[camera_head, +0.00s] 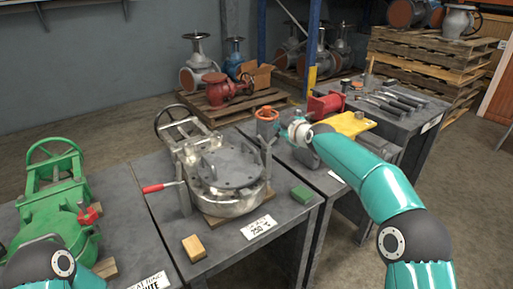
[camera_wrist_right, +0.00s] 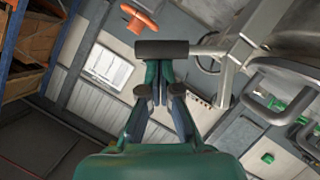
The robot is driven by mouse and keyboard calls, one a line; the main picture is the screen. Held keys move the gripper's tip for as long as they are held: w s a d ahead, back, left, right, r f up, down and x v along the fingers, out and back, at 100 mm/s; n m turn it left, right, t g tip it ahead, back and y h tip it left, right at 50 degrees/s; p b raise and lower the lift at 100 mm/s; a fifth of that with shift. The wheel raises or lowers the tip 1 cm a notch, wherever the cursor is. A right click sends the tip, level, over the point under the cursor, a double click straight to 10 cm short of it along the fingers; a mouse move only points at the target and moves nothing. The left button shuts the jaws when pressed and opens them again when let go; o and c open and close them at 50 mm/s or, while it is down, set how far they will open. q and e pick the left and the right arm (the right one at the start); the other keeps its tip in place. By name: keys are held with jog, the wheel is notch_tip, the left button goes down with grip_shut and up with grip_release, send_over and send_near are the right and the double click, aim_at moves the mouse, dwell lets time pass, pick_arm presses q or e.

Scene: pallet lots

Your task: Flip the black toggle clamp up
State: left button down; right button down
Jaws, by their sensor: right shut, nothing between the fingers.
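The black toggle clamp handle (camera_wrist_right: 160,49) shows in the right wrist view as a dark cylindrical grip lying across the picture, on a metal rod that runs right towards the grey valve body. My right gripper (camera_wrist_right: 154,92) is shut and empty, its fingertips just short of the grip in that view; I cannot tell whether they touch. In the head view my right gripper (camera_head: 298,131) is at the right side of the large grey valve (camera_head: 230,165); I cannot clearly make out the black grip there. My left gripper is out of view; only part of that arm shows.
A red-handled clamp (camera_head: 160,187) sits at the valve's left. A green block (camera_head: 302,193) and a wooden block (camera_head: 194,248) lie on the table (camera_head: 225,262). An orange handwheel (camera_head: 267,113) stands behind my right gripper. A green valve (camera_head: 55,210) is at left.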

jog(key=shift+w+d+f+m+g+y, duration=0.35)
jog(key=shift+d+f+m+y, duration=0.15)
jog(key=shift+f+m, duration=0.15)
jog(key=shift+w+d+f+m+g+y, duration=0.3)
jog(key=shift+d+f+m+y, duration=0.1)
jog(key=shift+d+f+m, duration=0.2)
